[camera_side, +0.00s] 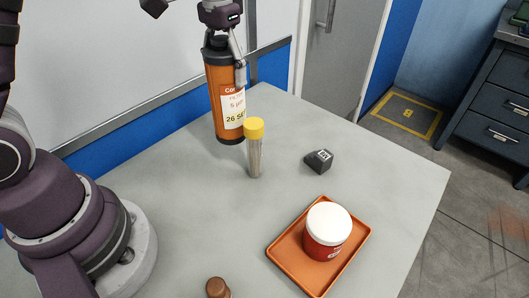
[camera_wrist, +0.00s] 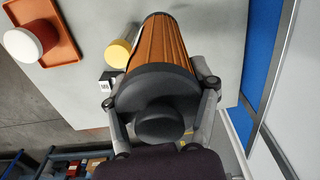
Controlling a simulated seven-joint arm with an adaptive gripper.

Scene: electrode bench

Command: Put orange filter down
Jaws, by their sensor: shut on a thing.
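The orange filter (camera_side: 224,100) is a tall orange cylinder with black end caps and a white label. It is upright at the back of the grey table, behind the yellow-capped tube. Its base looks at or close to the tabletop; I cannot tell whether it touches. My gripper (camera_side: 240,76) is shut on the filter near its top, with one finger seen on the right side. In the wrist view the filter's black cap (camera_wrist: 158,95) lies between both fingers of my gripper (camera_wrist: 165,100), its orange body (camera_wrist: 165,40) reaching away below.
A yellow-capped clear tube (camera_side: 255,150) stands just in front of the filter. A dark block with a marker (camera_side: 319,161) lies to the right. An orange tray (camera_side: 286,262) holds a red jar with a white lid (camera_side: 328,230). A brown object (camera_side: 217,288) is at the front edge.

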